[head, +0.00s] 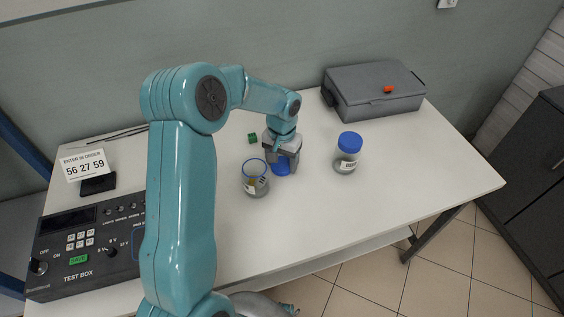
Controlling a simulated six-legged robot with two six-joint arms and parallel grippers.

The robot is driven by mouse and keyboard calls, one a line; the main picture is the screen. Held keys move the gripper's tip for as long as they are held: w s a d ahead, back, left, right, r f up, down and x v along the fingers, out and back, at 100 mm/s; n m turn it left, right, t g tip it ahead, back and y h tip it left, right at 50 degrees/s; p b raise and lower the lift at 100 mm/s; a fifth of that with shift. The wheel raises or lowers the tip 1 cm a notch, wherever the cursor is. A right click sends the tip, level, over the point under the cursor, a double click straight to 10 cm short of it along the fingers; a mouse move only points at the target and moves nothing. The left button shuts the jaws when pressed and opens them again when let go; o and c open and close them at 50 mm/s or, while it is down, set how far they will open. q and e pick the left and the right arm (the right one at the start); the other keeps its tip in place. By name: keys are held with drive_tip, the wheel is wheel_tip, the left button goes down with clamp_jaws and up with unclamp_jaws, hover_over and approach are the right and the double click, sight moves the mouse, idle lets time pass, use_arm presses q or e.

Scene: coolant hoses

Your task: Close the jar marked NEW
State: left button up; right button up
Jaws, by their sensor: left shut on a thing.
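An open glass jar (256,180) with a blue rim stands on the white table; its label is too small to read. A blue lid (281,169) is just right of the open jar. My left gripper (282,163) points down and is shut on the blue lid, at or near table height. A second jar (346,158), with a blue lid on it, stands to the right; its label is also too small to read. My right gripper is not in view.
A black test box (82,248) and a number card (85,165) are at the left. A small green block (252,138) lies behind the open jar. The table's right part is clear.

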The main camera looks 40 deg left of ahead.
sight(282, 164)
use_arm(q)
wheel_tip(282, 164, up, 20)
drive_tip(key=p, duration=0.2)
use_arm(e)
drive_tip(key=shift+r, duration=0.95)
